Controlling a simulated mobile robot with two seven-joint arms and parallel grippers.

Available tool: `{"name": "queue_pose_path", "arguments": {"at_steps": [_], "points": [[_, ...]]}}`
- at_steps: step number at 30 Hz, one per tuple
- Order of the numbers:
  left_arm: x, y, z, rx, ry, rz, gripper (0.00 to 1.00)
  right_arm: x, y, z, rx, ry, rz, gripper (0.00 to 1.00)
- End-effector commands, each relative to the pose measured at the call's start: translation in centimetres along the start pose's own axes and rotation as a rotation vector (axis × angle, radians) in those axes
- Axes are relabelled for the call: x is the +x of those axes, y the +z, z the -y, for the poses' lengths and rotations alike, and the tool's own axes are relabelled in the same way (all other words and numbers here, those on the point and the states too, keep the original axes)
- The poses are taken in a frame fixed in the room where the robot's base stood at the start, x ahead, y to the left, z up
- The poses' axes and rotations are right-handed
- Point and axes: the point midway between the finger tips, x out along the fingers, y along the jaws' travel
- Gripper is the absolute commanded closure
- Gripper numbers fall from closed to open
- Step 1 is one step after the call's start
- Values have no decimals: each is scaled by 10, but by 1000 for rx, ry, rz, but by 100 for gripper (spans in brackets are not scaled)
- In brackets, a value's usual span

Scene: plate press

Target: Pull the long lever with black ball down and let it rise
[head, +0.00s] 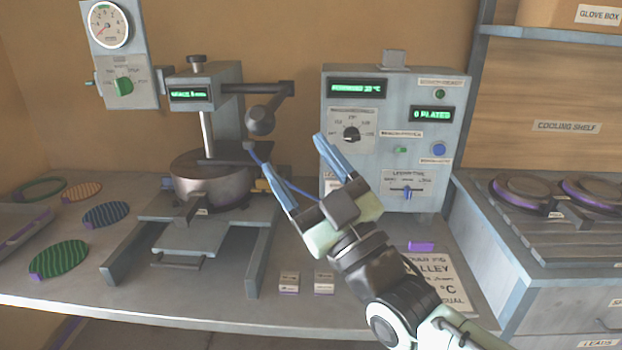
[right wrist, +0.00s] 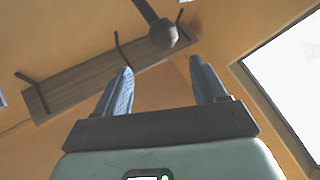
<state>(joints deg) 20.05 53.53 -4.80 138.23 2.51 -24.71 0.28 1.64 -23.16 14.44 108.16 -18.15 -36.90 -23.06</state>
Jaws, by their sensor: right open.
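The press (head: 205,130) stands on the bench left of centre in the head view. Its long dark lever (head: 268,88) sticks out at the upper right, and the black ball (head: 260,121) hangs at its end. My right gripper (head: 292,152) is open and empty, its blue fingers pointing up toward the ball from below and to the right. In the right wrist view the ball (right wrist: 163,33) shows beyond the open fingertips, roughly between them and apart from them. My left gripper is not in view.
A grey control box (head: 395,130) stands behind my right gripper. Striped discs (head: 58,258) lie on the bench at left. Two small blocks (head: 289,282) sit near the front edge. A cooling shelf (head: 555,230) with round plates is at right.

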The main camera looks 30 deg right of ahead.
Motion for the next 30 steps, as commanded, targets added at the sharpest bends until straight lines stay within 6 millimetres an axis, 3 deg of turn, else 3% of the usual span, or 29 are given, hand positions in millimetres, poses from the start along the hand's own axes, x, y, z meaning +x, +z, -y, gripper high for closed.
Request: {"name": "queue_pose_path", "arguments": {"at_steps": [7,23,26,29,30], "points": [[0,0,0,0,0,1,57,-21,0,0,0,0,-1,29],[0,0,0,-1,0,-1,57,-21,1,1,0,-2,3,29],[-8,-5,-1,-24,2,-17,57,-17,17,6,-2,-19,40,29],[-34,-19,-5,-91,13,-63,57,-12,55,20,-10,-68,139,29],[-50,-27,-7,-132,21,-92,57,-12,74,27,-15,-95,194,29]]}}
